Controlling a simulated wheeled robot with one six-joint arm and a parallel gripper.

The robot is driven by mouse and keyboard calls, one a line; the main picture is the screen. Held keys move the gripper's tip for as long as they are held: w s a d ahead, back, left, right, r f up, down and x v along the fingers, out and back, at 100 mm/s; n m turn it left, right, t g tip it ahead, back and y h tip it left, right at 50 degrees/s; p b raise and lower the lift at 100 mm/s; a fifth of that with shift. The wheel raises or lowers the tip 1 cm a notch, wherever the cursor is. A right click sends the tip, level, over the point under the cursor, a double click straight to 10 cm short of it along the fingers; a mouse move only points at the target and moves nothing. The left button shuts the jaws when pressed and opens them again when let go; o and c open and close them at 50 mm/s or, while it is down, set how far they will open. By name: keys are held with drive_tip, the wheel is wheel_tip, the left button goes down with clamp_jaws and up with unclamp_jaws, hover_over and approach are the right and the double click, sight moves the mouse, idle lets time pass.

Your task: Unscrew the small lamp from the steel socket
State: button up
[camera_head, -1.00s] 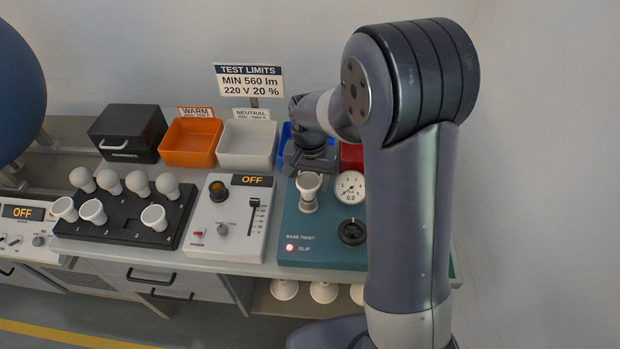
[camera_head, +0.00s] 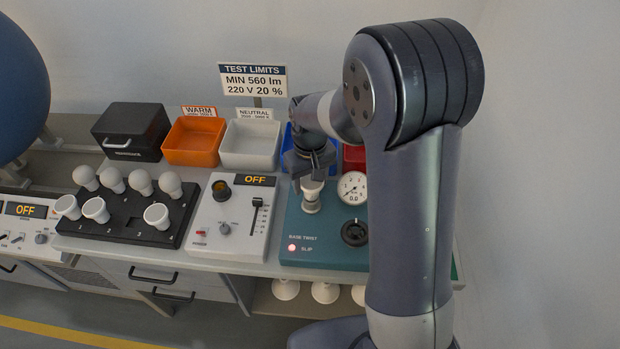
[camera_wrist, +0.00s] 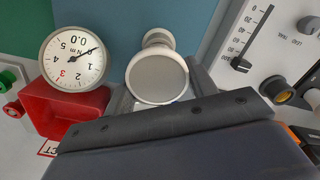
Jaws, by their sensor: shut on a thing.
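The small lamp (camera_head: 311,187) is white and stands upright on the teal base-twist panel (camera_head: 325,245). Its round grey face with a white rim also shows in the wrist view (camera_wrist: 158,80). My gripper (camera_head: 309,172) is over the lamp from above, shut on its upper part. In the wrist view my dark fingers (camera_wrist: 162,95) lie on either side of the lamp.
A gauge (camera_head: 352,188) reading 0.0 and a black knob (camera_head: 354,232) stand close right of the lamp. A red bin (camera_wrist: 65,108), grey dimmer panel (camera_head: 228,250) and black rack (camera_head: 130,222) of lamps are nearby.

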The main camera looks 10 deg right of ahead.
drive_tip(key=n, duration=0.3)
drive_tip(key=shift+s+f, duration=0.1)
drive_tip(key=shift+s, duration=0.2)
drive_tip(key=n, duration=0.4)
drive_tip(key=shift+s+n, duration=0.1)
drive_tip(key=shift+n, duration=0.3)
drive_tip(key=n, duration=0.3)
drive_tip(key=shift+s+a, duration=0.1)
drive_tip(key=n, duration=0.4)
drive_tip(key=shift+s+a, duration=0.1)
drive_tip(key=shift+a, duration=0.05)
drive_tip(key=o, duration=0.8)
drive_tip(key=shift+a, duration=0.15)
drive_tip(key=shift+o, duration=0.2)
